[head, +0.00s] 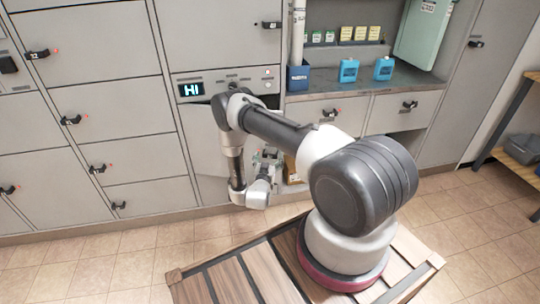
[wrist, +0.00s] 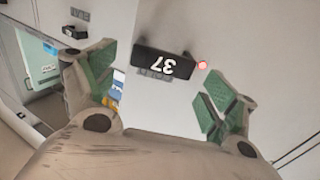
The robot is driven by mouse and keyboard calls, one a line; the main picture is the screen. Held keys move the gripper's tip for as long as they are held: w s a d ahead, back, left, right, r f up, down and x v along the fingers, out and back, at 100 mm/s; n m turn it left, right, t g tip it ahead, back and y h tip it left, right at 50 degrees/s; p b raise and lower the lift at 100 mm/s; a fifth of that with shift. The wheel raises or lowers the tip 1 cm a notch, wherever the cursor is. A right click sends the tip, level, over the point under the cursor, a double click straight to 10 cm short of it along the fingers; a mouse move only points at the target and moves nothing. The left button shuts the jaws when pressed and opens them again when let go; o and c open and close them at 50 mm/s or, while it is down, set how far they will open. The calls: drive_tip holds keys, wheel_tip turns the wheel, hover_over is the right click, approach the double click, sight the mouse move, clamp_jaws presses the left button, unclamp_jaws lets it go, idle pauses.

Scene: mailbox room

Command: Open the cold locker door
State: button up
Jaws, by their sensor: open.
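A pale grey door (head: 205,145) stands under the display panel reading "HI" (head: 192,90), partly hidden by my arm. No "cold" label is readable. In the wrist view, a dark handle (wrist: 148,60) marked 37, upside down, sits on a pale door face (wrist: 165,110) with a red light (wrist: 202,65) beside it. My gripper (wrist: 165,80) is open. Its green-padded fingers spread to the left and right of the handle, with nothing held; contact is not visible. In the head view my gripper (head: 267,160) is small, low before the lockers and partly hidden by my arm.
Locker doors with dark handles (head: 71,120) fill the left. Tiled floor (head: 120,260) is clear at the left.

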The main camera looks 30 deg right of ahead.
drive_tip(key=shift+x, duration=1.45)
